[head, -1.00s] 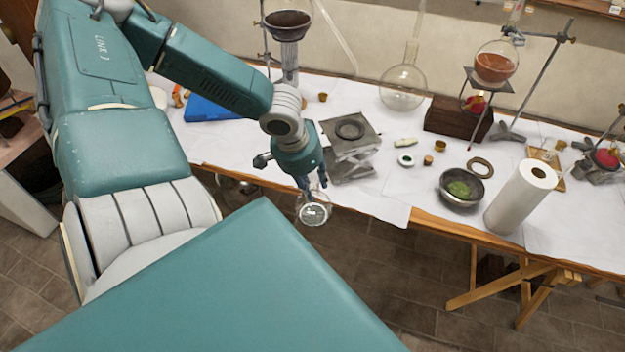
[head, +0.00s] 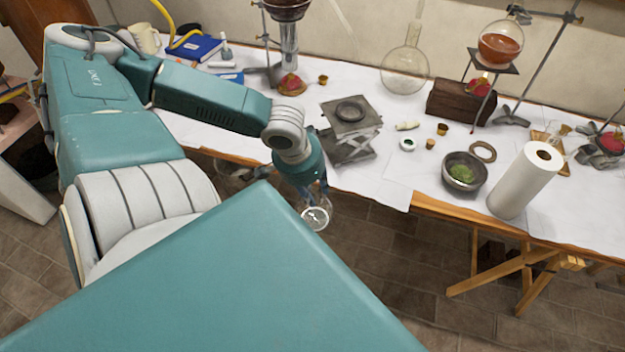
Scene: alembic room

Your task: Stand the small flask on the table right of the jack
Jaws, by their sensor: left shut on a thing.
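The small flask (head: 315,217) is clear glass and hangs below my left gripper (head: 314,197), in front of the table's near edge and over the floor. My left gripper is shut on it; the fingers are partly hidden by the wrist. The jack (head: 350,147) is a grey metal lab jack with a dark ring on its top plate. It stands on the table (head: 376,190) near the front edge, beyond and to the right of the gripper. My right gripper is not in view.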

